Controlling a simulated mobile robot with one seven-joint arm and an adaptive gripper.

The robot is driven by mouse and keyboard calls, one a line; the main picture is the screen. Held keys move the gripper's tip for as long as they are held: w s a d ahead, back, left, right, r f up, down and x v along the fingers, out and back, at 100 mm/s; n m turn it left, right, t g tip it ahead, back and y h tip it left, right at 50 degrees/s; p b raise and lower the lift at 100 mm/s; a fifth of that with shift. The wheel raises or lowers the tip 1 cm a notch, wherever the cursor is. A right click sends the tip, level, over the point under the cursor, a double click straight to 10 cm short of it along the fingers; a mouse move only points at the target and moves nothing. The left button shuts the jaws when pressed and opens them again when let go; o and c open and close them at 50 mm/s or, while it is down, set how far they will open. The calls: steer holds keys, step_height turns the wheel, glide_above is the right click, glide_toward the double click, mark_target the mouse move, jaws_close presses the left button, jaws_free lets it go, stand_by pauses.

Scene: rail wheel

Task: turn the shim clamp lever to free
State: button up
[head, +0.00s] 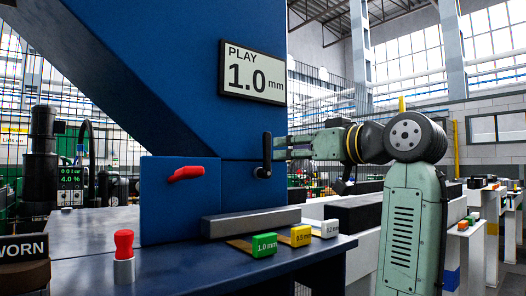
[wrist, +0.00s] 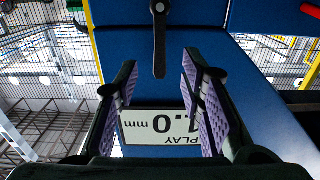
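A black lever (head: 267,150) stands upright on the blue machine face, its pivot at the bottom; I take it as the shim clamp lever. In the wrist view, which is upside down, the lever (wrist: 160,42) hangs from the top edge with its free end near the fingertips. My gripper (wrist: 160,72) is open, its purple-padded fingers on either side of the lever's line, with nothing held. In the head view my gripper (head: 281,148) is just right of the lever, partly hidden by it. No lever position markings are readable.
A red handle (head: 186,174) sits on the blue panel left of the lever. A sign (head: 252,71) reading PLAY 1.0 mm is above. Below lie a grey bar (head: 251,222) and green (head: 264,245), yellow (head: 301,236) and white (head: 330,229) shim blocks. A red-topped knob (head: 124,257) stands front left.

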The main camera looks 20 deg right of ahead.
mark_target(269, 151)
steer(key=p+x, duration=0.1)
steer(key=x, duration=0.7)
steer(key=shift+w+a+f, duration=0.1)
steer(key=shift+w+a, duration=0.05)
steer(key=shift+w, duration=0.2)
steer(key=shift+c, duration=0.3)
jaws_close()
